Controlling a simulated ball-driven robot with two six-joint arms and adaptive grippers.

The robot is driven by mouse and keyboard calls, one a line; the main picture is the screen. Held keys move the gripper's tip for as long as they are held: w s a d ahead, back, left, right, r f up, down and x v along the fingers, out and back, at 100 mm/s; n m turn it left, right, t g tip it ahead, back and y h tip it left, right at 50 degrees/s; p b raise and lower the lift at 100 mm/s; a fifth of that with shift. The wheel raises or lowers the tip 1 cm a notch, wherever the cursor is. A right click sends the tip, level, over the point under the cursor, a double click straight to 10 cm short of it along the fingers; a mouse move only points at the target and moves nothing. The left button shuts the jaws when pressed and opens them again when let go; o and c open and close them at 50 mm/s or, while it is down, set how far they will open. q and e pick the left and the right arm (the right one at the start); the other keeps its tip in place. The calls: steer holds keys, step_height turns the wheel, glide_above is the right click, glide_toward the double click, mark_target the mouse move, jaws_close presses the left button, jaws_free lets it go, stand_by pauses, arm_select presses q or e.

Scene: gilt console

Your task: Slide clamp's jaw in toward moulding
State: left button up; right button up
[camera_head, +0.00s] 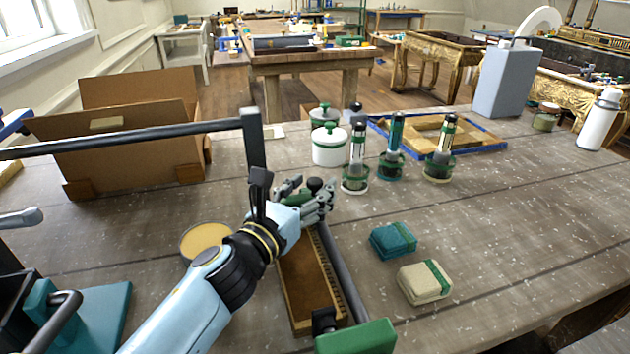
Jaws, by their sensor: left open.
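The clamp's dark bar (342,272) lies on the near middle of the bench, with a green block (357,338) at its near end. The brown wooden moulding (306,285) lies along the bar's left side. A small black piece (323,320) sits at the moulding's near end. My left gripper (318,197) is open at the far end of the clamp, around a dark knob (315,184). A bit of green shows beside its fingers. The gripper hides the clamp's far jaw, so I cannot tell the contact or the jaw's gap to the moulding. My right gripper is not in view.
A dark rail (130,139) with an upright post stands left of my gripper. A round yellow tin (205,238) is beside my forearm. Teal (393,241) and cream (425,282) boxes lie right of the clamp. Several green-based tools stand behind.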

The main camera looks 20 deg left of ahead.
arm_select(q)
steer(key=shift+w+d, duration=0.2)
steer(key=shift+w, duration=0.7)
steer(key=shift+c, duration=0.3)
steer(key=shift+d, duration=0.15)
steer(key=c, duration=0.9)
jaws_close()
